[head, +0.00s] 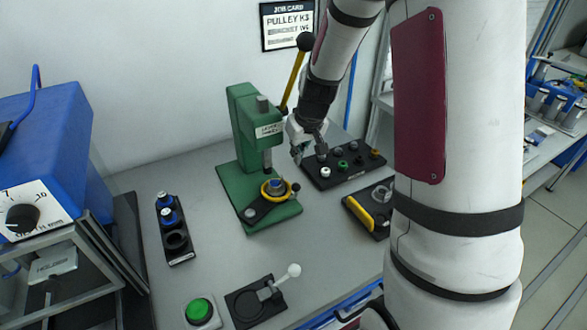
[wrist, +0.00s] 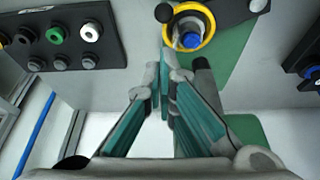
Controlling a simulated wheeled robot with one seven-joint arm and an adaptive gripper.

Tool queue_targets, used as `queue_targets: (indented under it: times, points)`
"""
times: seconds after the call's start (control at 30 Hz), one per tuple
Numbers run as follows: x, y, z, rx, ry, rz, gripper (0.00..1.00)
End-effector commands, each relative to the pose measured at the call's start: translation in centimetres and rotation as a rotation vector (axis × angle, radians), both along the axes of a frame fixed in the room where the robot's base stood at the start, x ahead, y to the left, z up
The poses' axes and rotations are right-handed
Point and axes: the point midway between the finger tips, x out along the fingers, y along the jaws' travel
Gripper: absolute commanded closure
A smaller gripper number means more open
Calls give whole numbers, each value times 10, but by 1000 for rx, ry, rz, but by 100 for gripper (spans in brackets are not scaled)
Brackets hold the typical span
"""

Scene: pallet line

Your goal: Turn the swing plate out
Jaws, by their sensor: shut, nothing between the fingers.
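The swing plate (head: 267,203) is a dark arm on the green base of the lever press (head: 243,130). Its yellow ring (head: 265,194) sits beneath the ram, with a blue-topped part (head: 276,184) inside. A grey round knob (head: 250,213) is at the other end, and a small black knob (head: 296,187) sticks out beside the ring. The yellow ring also shows at the top of the wrist view (wrist: 208,39). My gripper (head: 297,158) is shut and empty, to the right of the press. In the wrist view its fingertips (wrist: 165,62) are together, appearing just below the ring.
A black rack of coloured knobs (head: 330,178) stands right of the press, close to my gripper. A black tray with a yellow handle (head: 358,213) lies nearer. A holder with blue-topped parts (head: 178,245), a green button (head: 199,311) and a white-knobbed lever fixture (head: 262,298) occupy the front left.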

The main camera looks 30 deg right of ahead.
Motion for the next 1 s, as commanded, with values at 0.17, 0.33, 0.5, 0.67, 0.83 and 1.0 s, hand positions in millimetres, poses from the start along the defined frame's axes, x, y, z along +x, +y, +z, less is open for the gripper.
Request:
queue_targets:
  times: [0.17, 0.33, 0.5, 0.67, 0.83, 1.0]
  points:
    - [5, 0, -16, 2, 4, 2, 100]
    - [15, 0, -43, 2, 4, 1, 100]
    - [24, -1, -68, 2, 4, 0, 100]
    - [31, -1, -85, 1, 2, 1, 100]
    - [34, -1, -92, 0, 0, 1, 100]
    - [34, -1, -93, 0, 0, 1, 100]
